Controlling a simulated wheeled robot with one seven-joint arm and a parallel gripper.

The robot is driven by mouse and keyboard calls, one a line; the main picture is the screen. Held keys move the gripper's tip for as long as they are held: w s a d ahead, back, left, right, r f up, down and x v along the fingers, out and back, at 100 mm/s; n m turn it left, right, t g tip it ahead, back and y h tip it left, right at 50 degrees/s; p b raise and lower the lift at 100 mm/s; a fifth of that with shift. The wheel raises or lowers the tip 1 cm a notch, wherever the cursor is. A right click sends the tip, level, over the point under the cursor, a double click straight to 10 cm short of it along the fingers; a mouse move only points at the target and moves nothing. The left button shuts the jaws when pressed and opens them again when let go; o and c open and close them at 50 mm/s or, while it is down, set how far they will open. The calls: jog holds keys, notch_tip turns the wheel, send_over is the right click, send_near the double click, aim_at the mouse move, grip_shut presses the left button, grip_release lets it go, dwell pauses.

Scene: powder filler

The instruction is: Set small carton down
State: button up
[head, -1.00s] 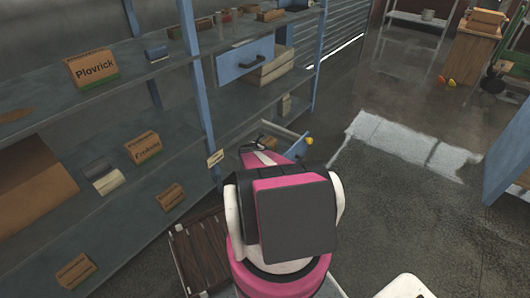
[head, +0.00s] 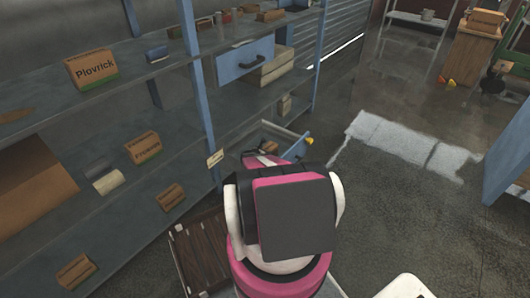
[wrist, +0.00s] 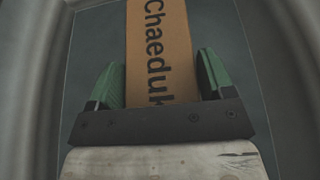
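The small carton (wrist: 160,55) is orange-brown with "Chaeduk" in dark letters, and fills the middle of the wrist view. My gripper (wrist: 162,85) has its two green fingers on either side of the carton. The left finger looks close against its side; a narrow dark gap shows by the right finger. I cannot tell whether they press on it. In the head view my pink and white arm hides most of the gripper. A small brown patch (head: 270,147), perhaps the carton, shows beside the pulled-out lower blue drawer (head: 295,151). The carton's underside is hidden.
The shelf rack (head: 120,85) at left holds several cartons, including a Plovrick carton (head: 91,70). A dark slatted crate (head: 200,255) stands low beside my arm. Open floor (head: 400,200) lies to the right.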

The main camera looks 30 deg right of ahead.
jog(key=shift+o, duration=1.2)
jog(key=shift+r, duration=0.15)
jog(key=v, duration=0.7)
jog(key=shift+s+a, duration=0.15)
jog(key=shift+a, duration=0.05)
jog(key=shift+r, duration=0.15)
